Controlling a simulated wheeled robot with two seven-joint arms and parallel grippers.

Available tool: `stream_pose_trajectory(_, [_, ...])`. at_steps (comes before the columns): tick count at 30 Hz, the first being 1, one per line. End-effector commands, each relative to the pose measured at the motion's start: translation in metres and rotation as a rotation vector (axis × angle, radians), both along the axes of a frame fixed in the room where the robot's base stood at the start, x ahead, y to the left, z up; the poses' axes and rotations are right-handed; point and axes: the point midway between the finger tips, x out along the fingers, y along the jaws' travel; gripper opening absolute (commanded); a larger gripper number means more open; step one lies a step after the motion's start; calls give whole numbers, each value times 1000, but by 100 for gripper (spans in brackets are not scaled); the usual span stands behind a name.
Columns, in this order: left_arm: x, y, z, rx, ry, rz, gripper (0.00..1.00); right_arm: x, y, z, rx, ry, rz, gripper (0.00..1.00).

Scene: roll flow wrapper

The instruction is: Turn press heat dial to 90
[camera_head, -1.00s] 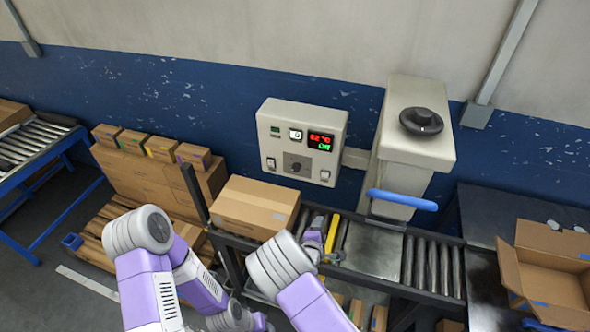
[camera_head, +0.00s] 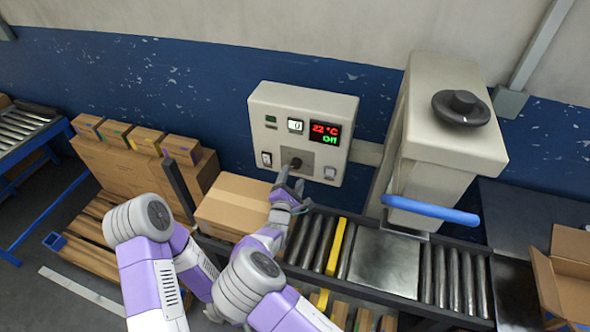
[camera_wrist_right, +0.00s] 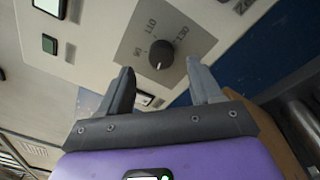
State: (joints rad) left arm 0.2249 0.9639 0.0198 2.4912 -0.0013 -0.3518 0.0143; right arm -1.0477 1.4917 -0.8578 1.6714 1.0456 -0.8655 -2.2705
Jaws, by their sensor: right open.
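The heat dial (camera_head: 296,163) is a small dark knob on a grey plate at the lower middle of the pale control box (camera_head: 262,103). In the right wrist view the dial (camera_wrist_right: 160,54) has marks 90, 110 and 130 around it; a light pointer line shows on its lower side. The red and green display (camera_head: 325,133) appears to read 22 °C and Off. My right gripper (camera_head: 289,187) is just below the dial. In the wrist view its fingers (camera_wrist_right: 164,88) are open and apart, with the dial ahead of the gap, apparently not touching. My left gripper is not visible.
A press with a black top knob (camera_head: 463,106) and blue handle (camera_head: 432,208) stands right of the box. An open carton (camera_head: 566,270) is at far right. Switches flank the dial.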

Motion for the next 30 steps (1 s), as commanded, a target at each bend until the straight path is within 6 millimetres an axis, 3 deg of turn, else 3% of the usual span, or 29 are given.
stream_pose_trajectory(3, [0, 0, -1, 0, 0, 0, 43, 19, -5, -1, 1, -1, -1, 64])
stream_pose_trajectory(9, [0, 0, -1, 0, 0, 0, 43, 38, -9, -1, 0, 1, 0, 64])
stream_pose_trajectory(20, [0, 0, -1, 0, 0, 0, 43, 44, -10, -1, -1, 2, 0, 64])
stream_pose_trajectory(30, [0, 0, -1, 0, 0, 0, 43, 43, -10, -1, 0, 1, 0, 14])
